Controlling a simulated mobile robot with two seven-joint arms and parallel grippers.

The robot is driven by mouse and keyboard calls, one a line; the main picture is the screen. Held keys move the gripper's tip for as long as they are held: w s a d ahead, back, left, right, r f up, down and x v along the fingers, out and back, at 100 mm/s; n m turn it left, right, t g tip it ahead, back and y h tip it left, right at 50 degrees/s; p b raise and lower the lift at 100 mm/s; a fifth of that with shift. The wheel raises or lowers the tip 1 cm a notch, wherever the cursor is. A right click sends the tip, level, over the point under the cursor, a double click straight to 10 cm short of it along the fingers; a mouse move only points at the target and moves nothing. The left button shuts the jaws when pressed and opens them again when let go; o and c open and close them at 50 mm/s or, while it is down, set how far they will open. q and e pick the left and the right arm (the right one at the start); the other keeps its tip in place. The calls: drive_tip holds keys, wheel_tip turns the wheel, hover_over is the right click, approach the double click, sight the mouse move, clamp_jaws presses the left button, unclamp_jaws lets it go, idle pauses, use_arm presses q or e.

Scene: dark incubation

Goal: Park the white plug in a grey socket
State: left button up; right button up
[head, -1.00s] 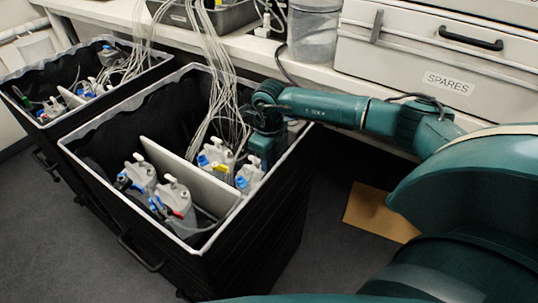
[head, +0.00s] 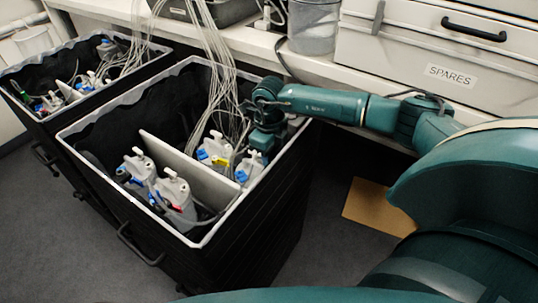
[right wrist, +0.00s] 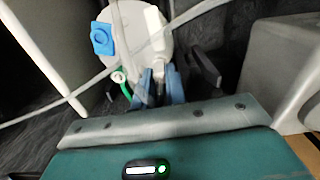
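My right arm reaches into the near black cart, and its gripper is mostly hidden there in the head view. In the right wrist view the blue fingertips of my right gripper (right wrist: 160,87) are close together in front of a pale bottle top (right wrist: 135,38). A small light part shows between them; I cannot tell whether it is gripped. A green ring with a white centre (right wrist: 118,77) is just left of the fingers, and a blue fitting (right wrist: 101,38) is on the bottle's left side. I cannot make out which part is the white plug or a grey socket. My left gripper is not in view.
The near cart (head: 190,240) holds several bottles on both sides of a white divider (head: 190,167). Thin tubes (head: 220,75) hang into it from above. A second cart (head: 95,107) stands at left. A bench with a SPARES drawer (head: 450,75) is behind my right arm.

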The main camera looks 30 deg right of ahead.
clamp_jaws()
drive_tip(key=shift+r, duration=0.15)
drive_tip(key=shift+r+p, duration=0.85)
drive_tip(key=shift+r, duration=0.1)
